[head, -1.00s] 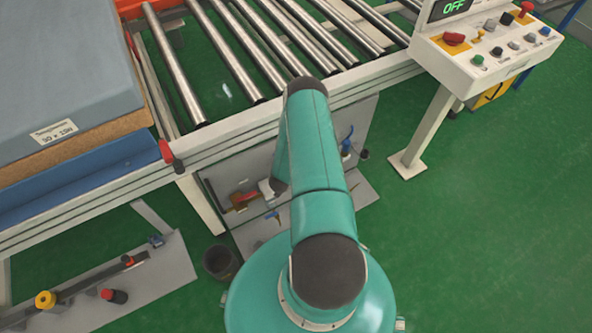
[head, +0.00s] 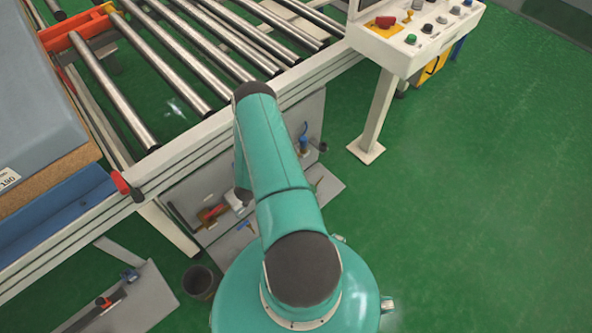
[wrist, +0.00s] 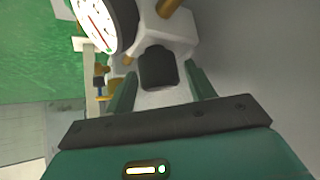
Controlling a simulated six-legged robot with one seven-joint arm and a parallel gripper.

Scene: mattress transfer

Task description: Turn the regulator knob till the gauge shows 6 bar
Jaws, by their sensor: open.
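In the wrist view, the black regulator knob (wrist: 158,68) sits on a pale grey regulator body (wrist: 176,35). My gripper (wrist: 160,84) is open, with one green finger to the left of the knob and one to the right. There are gaps on both sides, and I cannot tell how far the fingertips reach along the knob. The gauge (wrist: 103,18) is at the upper left, tilted and cut off by the top edge. Its white face has red marks, but its reading is not legible. In the head view, my arm hides my gripper.
Brass fittings and a valve with a blue and yellow part (wrist: 99,90) are left of the regulator. In the head view, a roller conveyor (head: 180,150) stands in front, with a blue-grey mattress (head: 45,110) at left. A control console (head: 415,40) is at upper right. Green floor is clear at right.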

